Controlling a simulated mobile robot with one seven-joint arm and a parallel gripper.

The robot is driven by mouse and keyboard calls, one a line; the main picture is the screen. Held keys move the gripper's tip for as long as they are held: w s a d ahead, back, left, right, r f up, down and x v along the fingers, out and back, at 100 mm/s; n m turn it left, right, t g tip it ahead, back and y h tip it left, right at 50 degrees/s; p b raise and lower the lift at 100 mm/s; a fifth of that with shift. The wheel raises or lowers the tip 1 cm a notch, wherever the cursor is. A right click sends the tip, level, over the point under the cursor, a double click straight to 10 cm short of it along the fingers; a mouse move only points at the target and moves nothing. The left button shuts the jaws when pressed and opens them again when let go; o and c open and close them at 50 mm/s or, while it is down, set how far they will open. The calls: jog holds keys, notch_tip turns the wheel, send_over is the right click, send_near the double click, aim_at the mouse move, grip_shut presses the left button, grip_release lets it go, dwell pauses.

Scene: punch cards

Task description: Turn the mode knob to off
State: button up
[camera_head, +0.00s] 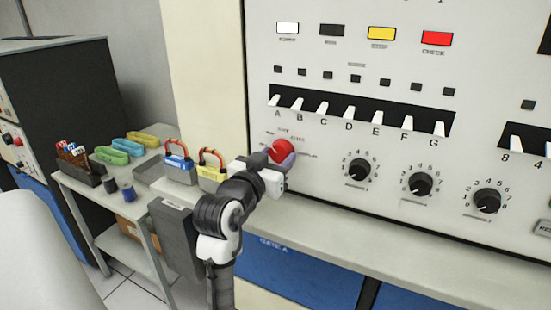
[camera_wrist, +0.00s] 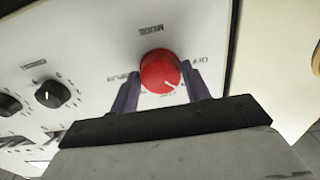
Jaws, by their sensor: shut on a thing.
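The red mode knob (camera_head: 283,147) is on the upright white panel, below the left end of the row of lettered switches. My gripper (camera_head: 279,160) is at the knob, coming from the lower left. In the wrist view the gripper (camera_wrist: 161,75) has one purple finger on each side of the red knob (camera_wrist: 158,67), closed on it. The knob's white pointer line slants toward the lower right in that view. Small printed labels surround the knob, one on the right seeming to read OFF. The fingers hide part of the panel print.
Black numbered dials (camera_head: 359,169) sit right of the knob, and white lettered switches (camera_head: 350,113) above it. A ledge (camera_head: 400,250) runs below the panel. At left, a small table (camera_head: 80,187) holds coloured trays and plug blocks, beside a dark cabinet (camera_head: 60,90).

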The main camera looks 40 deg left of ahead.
jog(key=n+p, duration=0.3)
jog(key=n, duration=0.1)
jog(key=shift+d+r+n, duration=0.1)
jog(key=shift+r+n, duration=0.05)
jog(key=shift+n, duration=0.15)
jog(key=shift+n+p, duration=1.55)
jog(key=shift+n, duration=0.55)
jog(key=o, duration=1)
jog(key=shift+b+v, duration=2.05)
jog(key=shift+v, duration=4.9)
